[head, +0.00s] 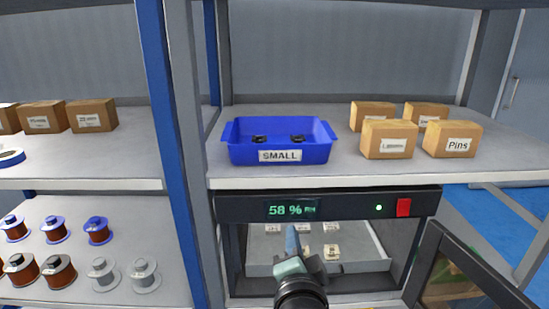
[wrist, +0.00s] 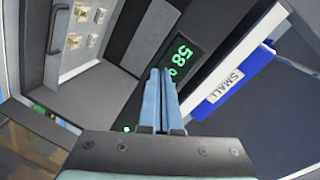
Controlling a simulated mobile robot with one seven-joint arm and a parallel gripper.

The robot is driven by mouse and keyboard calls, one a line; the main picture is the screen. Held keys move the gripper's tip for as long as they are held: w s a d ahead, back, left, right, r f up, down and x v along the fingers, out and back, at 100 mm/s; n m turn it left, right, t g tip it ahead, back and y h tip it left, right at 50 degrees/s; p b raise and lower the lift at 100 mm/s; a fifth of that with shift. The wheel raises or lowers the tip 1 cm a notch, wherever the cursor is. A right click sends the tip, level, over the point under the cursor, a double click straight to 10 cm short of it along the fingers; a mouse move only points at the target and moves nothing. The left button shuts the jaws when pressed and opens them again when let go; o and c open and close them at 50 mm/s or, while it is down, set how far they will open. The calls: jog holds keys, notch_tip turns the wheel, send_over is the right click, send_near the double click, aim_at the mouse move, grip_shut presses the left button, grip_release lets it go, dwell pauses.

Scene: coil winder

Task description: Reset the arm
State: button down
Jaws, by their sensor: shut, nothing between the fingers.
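My gripper (head: 293,240) is in front of the open black cabinet (head: 228,206), just below its display panel, in the head view. In the wrist view its two blue fingers (wrist: 161,85) lie together, shut with nothing between them. The fingers point toward the panel, whose green display (head: 292,209) reads 58 %. I cannot tell whether the fingertips touch anything.
The cabinet door (head: 470,275) hangs open at lower right. Inside, a pale tray (head: 365,262) holds several small parts. Above is a blue bin (head: 320,151) labelled SMALL and several cardboard boxes (head: 388,139). A blue post (head: 165,130) and shelved spools (head: 57,270) are left.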

jog(key=s+a+r+n+t, duration=0.1)
jog(key=s+r+n+t, duration=0.25)
jog(key=r, duration=0.95)
jog(key=s+a+r+n+t, duration=0.1)
jog(key=s+r+n+t, duration=0.25)
jog(key=r, duration=0.85)
jog(key=s+a+r+n+t, duration=0.1)
jog(key=s+r+n+t, duration=0.3)
jog(key=s+r, duration=0.8)
jog(key=shift+a+r+n, duration=0.15)
jog(key=shift+r+n, duration=0.05)
jog(key=shift+n, duration=0.5)
